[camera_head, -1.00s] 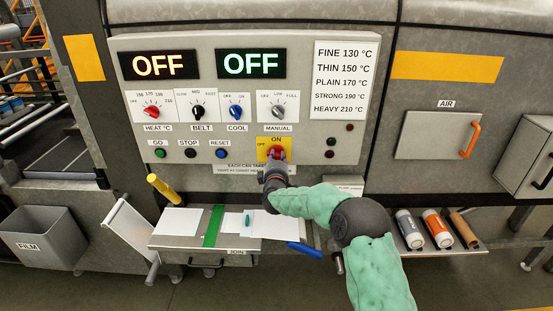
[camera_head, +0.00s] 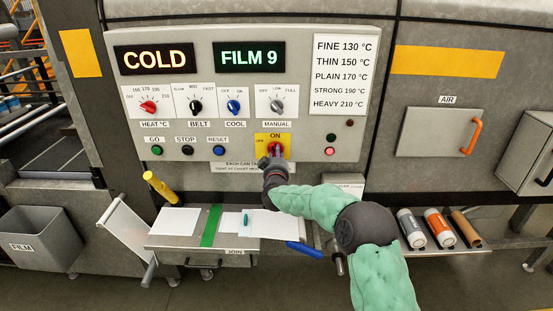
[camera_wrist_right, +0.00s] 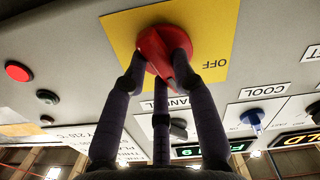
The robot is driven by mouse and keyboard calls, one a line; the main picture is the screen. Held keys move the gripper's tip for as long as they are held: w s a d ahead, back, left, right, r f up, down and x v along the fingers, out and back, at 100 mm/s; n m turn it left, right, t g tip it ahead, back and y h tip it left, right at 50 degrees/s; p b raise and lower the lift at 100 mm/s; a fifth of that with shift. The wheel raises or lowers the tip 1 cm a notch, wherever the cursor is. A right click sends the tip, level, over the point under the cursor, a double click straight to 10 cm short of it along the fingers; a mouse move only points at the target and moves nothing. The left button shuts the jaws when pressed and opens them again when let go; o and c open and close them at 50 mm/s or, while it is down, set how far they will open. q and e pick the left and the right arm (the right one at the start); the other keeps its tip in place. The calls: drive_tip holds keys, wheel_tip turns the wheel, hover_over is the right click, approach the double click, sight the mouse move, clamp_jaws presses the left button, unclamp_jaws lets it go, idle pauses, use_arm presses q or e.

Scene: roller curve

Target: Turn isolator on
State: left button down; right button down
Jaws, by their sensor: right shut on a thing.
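The isolator is a red rotary handle (camera_head: 276,149) on a yellow plate (camera_head: 261,139) marked ON and OFF, low on the grey control panel. In the right wrist view the red handle (camera_wrist_right: 160,52) sits between my fingers on the yellow plate (camera_wrist_right: 215,30). My right gripper (camera_head: 272,160) is shut on the handle, which it partly hides in the head view. In the head view the handle looks roughly upright, towards ON. The left display (camera_head: 156,59) reads COLD and the right display (camera_head: 249,57) reads FILM 9. My left gripper is not in view.
Heat (camera_head: 149,107), belt (camera_head: 195,106), cool (camera_head: 234,107) and manual (camera_head: 277,105) knobs sit above. Go, stop and reset buttons (camera_head: 188,150) are at left. A tray (camera_head: 160,242) with sheets and a green strip lies below. A red lamp (camera_head: 330,151) glows at right.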

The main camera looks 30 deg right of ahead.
drive_tip(key=shift+f+m+b, duration=0.15)
drive_tip(key=shift+m+b, duration=0.35)
drive_tip(key=shift+m, duration=0.5)
drive_tip(key=shift+f+m+b, duration=0.1)
drive_tip(key=shift+m+b, duration=0.35)
drive_tip(key=shift+m, duration=0.55)
drive_tip(key=c, duration=1)
unclamp_jaws()
drive_tip(key=shift+s+r, duration=0.1)
drive_tip(key=v, duration=1.2)
